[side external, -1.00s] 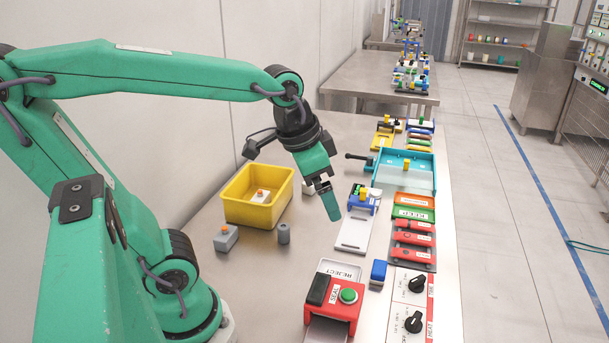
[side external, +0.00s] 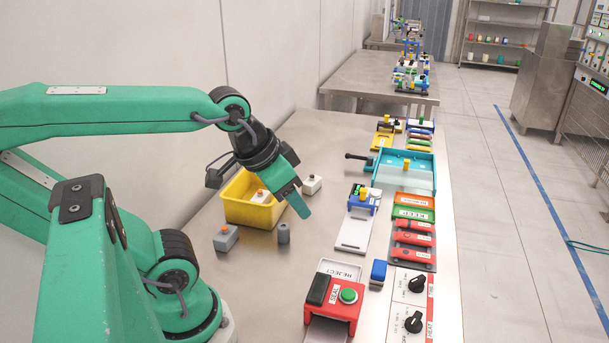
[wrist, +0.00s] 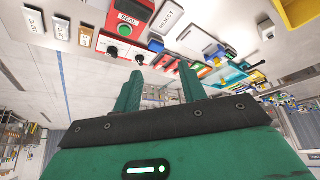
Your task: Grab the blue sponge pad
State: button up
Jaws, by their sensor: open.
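The blue sponge pad (side external: 379,270) is a small blue block on the steel bench, just right of the white REJECT tray. In the wrist view a small dark-blue block beside the REJECT tray looks like the same pad (wrist: 156,44). My gripper (side external: 300,205) is in the air up and left of the pad, well apart from it, above the bench near the yellow bin. In the wrist view the two green fingers of my gripper (wrist: 161,83) stand apart with nothing between them.
A red SEAL station (side external: 335,300) with a green button stands in front of the pad. A black-knobbed HEAT panel (side external: 412,300) is to its right. A grey cylinder (side external: 284,233), a grey box (side external: 226,237) and the yellow bin (side external: 243,212) stand to the left.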

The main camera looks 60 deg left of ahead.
jog(key=shift+w, duration=0.1)
jog(key=n+g, duration=0.6)
jog(key=n, duration=0.3)
send_over(380, 266)
jog(key=f, duration=1.6)
jog(key=shift+s, duration=0.3)
jog(key=shift+w+f, duration=0.15)
jog(key=shift+f, duration=0.25)
jog(key=shift+f, duration=1.25)
jog(key=shift+f, duration=0.1)
jog(key=shift+w+f, duration=0.1)
jog(key=shift+f, duration=2.4)
